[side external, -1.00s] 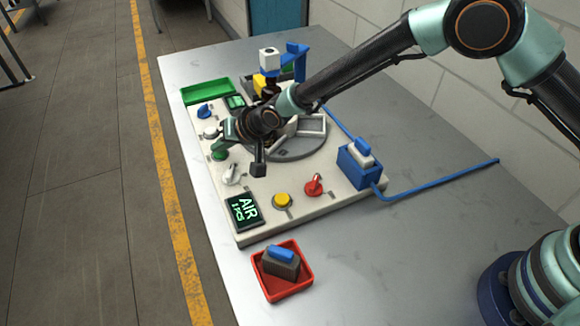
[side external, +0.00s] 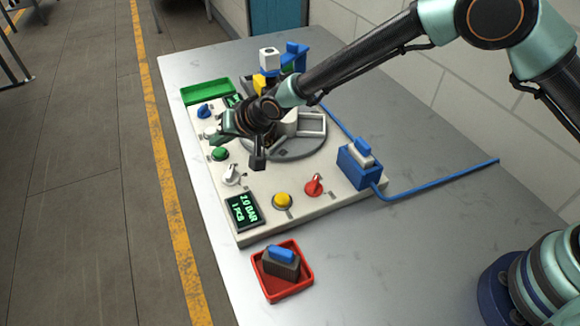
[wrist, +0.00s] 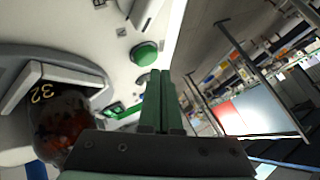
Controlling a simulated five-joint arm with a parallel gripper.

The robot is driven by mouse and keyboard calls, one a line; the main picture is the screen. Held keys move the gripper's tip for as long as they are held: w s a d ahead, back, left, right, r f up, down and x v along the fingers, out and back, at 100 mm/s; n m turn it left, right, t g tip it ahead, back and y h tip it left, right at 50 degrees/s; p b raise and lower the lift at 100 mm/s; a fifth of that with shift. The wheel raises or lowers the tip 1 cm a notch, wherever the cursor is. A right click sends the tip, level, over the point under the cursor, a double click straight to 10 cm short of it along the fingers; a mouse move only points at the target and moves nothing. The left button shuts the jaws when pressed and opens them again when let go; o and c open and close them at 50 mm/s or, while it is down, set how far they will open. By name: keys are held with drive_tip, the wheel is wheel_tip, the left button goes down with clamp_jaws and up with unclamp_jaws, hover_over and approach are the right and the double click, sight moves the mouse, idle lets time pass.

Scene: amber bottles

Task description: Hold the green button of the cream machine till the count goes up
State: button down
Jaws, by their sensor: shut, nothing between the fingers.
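The cream machine (side external: 262,212) lies on the metal table. Its green button (side external: 220,153) is on the left edge and stands uncovered; it also shows in the wrist view (wrist: 143,53). My gripper (side external: 219,138), shut and empty, is just beyond the green button, with a small gap between them. Its green fingers show together in the wrist view (wrist: 160,76). The front display (side external: 242,210) seems to read 2.0 BAR and 1 PCS. A dark amber bottle (wrist: 62,125) marked 32 sits in a turntable slot, seen in the wrist view.
A white knob (side external: 231,174), a yellow button (side external: 283,200) and a red knob (side external: 314,185) are on the panel. A blue knob (side external: 204,110) is farther back. A green tray (side external: 205,91), a red tray (side external: 308,283) and a blue holder (side external: 358,172) stand around.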

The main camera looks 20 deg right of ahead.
sight(223, 154)
drive_tip(key=shift+r, duration=2.5)
drive_tip(key=shift+r, duration=0.1)
drive_tip(key=shift+h, duration=0.6)
drive_tip(key=d+r, duration=0.2)
drive_tip(key=d, duration=0.1)
drive_tip(key=d+r, duration=0.2)
drive_tip(key=d, duration=0.1)
drive_tip(key=d+r, duration=0.3)
drive_tip(key=shift+s+r, duration=0.1)
drive_tip(key=shift+s, duration=0.15)
drive_tip(key=s+d+r+h, duration=0.1)
drive_tip(key=s+d+r, duration=0.2)
drive_tip(key=d, duration=0.3)
drive_tip(key=s+d+r+h, duration=0.1)
drive_tip(key=s+d+r, duration=0.25)
drive_tip(key=d, duration=0.25)
drive_tip(key=s+d+n+g+h, duration=0.2)
drive_tip(key=s+d, duration=1.3)
drive_tip(key=s, duration=0.3)
drive_tip(key=shift+s+d+r, duration=0.2)
drive_tip(key=shift+d+r, duration=0.05)
